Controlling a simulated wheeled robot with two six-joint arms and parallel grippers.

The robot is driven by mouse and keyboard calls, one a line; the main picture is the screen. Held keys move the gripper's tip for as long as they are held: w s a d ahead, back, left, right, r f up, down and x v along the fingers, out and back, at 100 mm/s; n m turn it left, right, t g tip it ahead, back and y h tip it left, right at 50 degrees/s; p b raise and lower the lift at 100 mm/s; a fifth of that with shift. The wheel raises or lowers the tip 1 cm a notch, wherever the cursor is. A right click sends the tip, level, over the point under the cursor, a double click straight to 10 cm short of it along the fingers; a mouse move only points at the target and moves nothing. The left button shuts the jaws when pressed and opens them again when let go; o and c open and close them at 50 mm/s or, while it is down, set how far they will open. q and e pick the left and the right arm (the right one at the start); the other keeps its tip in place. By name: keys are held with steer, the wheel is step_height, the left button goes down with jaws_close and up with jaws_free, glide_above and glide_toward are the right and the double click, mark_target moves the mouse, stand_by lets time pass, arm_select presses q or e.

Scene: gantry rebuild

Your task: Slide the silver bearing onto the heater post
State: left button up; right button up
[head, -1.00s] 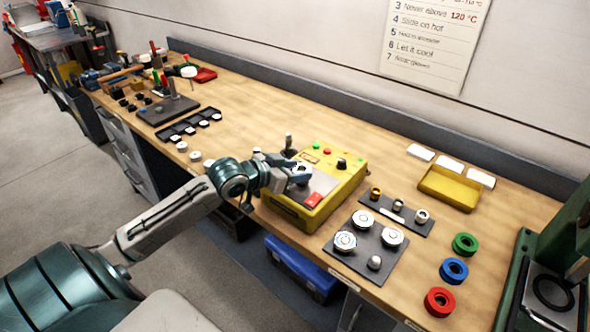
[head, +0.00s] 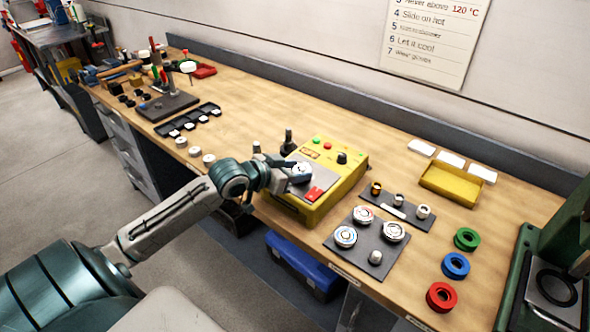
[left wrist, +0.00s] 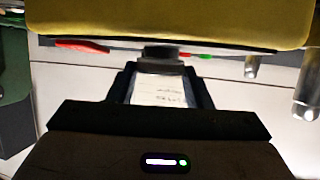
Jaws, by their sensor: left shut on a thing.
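A yellow heater (head: 345,184) with a grey top plate, buttons, a knob and a red label stands at the bench's front edge. A dark upright post (head: 288,145) stands just behind the gripper at the heater's left. In the left wrist view the gripper's fingers (left wrist: 160,78) show below the yellow heater body (left wrist: 170,20). My right gripper is out of view.
A dark plate (head: 368,238) with several silver rings lies right of the heater. Behind it is a strip (head: 398,208) with small rings. A yellow tray (head: 450,184), coloured rings (head: 455,265) and a green press (head: 540,250) are further right.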

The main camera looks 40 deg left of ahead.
arm_select(q)
steer(key=o, duration=1.1)
steer(key=shift+s, duration=0.1)
steer(key=shift+s+a+r, duration=0.15)
steer(key=shift+s+a, duration=0.05)
steer(key=shift+s, duration=0.15)
steer(key=p+v, duration=0.1)
steer(key=v, duration=0.3)
steer(key=shift+s+r, duration=0.15)
steer(key=p+v, duration=0.5)
steer(key=p, duration=0.3)
steer(key=shift+s+r+p, duration=0.1)
steer(key=shift+s+p, duration=0.15)
steer(key=shift+p, duration=0.05)
